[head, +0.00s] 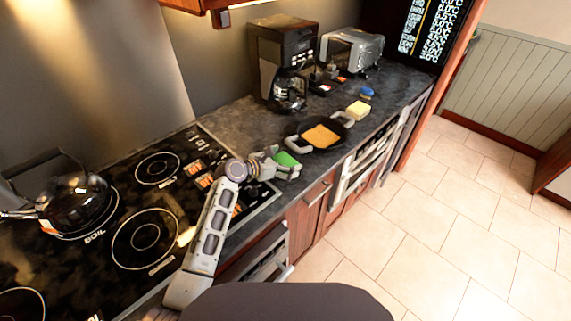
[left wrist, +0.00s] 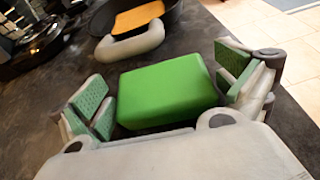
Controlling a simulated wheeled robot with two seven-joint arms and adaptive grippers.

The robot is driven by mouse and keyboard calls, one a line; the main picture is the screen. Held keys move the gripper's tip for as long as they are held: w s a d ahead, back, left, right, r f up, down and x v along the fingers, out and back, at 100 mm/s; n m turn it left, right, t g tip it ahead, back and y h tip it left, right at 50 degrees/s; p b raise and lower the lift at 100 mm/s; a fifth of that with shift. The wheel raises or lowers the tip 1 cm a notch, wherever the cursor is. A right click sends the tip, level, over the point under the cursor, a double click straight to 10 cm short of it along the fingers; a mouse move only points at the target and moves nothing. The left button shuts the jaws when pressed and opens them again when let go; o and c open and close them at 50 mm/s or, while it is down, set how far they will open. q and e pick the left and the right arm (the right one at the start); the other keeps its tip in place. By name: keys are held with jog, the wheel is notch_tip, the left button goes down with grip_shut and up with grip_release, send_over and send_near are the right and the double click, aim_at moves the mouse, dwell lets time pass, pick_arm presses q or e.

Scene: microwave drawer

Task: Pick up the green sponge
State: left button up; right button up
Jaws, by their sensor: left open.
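The green sponge (left wrist: 165,92) is a bright green block on the dark countertop. In the left wrist view it lies between the two open, green-padded fingers of my left gripper (left wrist: 168,98). The right finger is close to its side, and a gap shows at the left finger; I cannot tell whether either touches. In the head view the sponge (head: 286,160) sits just beyond my left gripper (head: 281,165), partly hidden by it. My right gripper is not in view.
A dark pan (head: 307,143) with an orange-brown slab (head: 321,136) and pale handles stands just beyond the sponge. The stovetop (head: 115,262) with a kettle (head: 73,203) is at left.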

aim_at(285, 160)
pick_arm(q)
jog(key=shift+c, duration=0.3)
jog(key=c, duration=0.6)
jog(key=shift+o, duration=0.2)
jog(key=shift+r, duration=5)
